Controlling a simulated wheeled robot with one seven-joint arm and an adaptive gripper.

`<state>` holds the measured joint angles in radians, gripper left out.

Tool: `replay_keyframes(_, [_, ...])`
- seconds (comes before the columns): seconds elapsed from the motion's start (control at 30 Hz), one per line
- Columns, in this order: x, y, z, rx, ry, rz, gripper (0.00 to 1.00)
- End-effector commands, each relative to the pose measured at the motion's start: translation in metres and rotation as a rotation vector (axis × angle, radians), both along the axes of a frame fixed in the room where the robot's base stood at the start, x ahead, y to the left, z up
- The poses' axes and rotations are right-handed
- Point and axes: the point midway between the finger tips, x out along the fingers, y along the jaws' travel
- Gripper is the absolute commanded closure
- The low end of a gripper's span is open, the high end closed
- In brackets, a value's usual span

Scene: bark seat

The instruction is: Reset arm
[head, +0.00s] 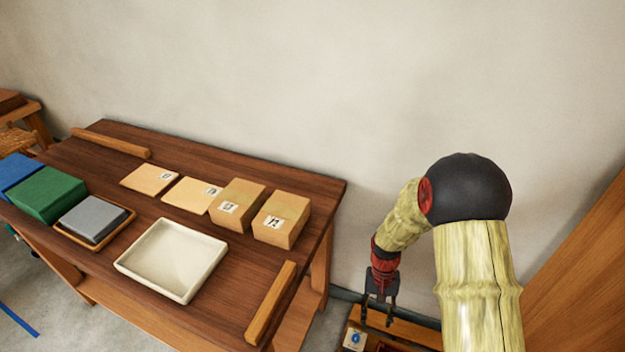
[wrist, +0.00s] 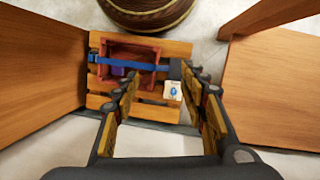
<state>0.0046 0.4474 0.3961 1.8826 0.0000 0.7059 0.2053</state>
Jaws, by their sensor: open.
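My arm rises at the right of the head view and bends down beyond the table's right end. My gripper (head: 378,308) points down there, off the table, above a low wooden pallet (head: 412,330). In the wrist view my gripper (wrist: 162,90) is open, its two fingers apart with nothing held between them. Below and beyond the fingers lies the slatted pallet (wrist: 170,113), bearing a reddish box (wrist: 112,54) with a blue strap (wrist: 140,65) across it. A white tag with a blue mark (wrist: 172,90) shows near the right finger.
The dark wooden table (head: 110,253) holds a white tray (head: 192,232), tagged cartons (head: 282,212), flat tan pieces (head: 150,178), a green block (head: 48,192) and a grey block (head: 92,216). Wooden panels (wrist: 270,90) flank the pallet. A round woven pot (wrist: 146,14) stands beyond it.

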Motion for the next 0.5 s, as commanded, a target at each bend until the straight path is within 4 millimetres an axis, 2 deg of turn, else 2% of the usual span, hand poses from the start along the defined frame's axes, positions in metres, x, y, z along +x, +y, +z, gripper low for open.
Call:
replay_keyframes(0.03, [-0.002, 0.000, 0.027, 0.005, -0.019, 0.018, 0.57])
replay_keyframes(0.1, [-0.008, 0.000, 0.056, 0.013, -0.037, 0.045, 0.57])
replay_keyframes(0.3, [-0.029, 0.001, 0.134, 0.026, -0.099, 0.112, 0.57])
replay_keyframes(0.5, [-0.056, 0.001, 0.202, 0.032, -0.176, 0.163, 0.57])
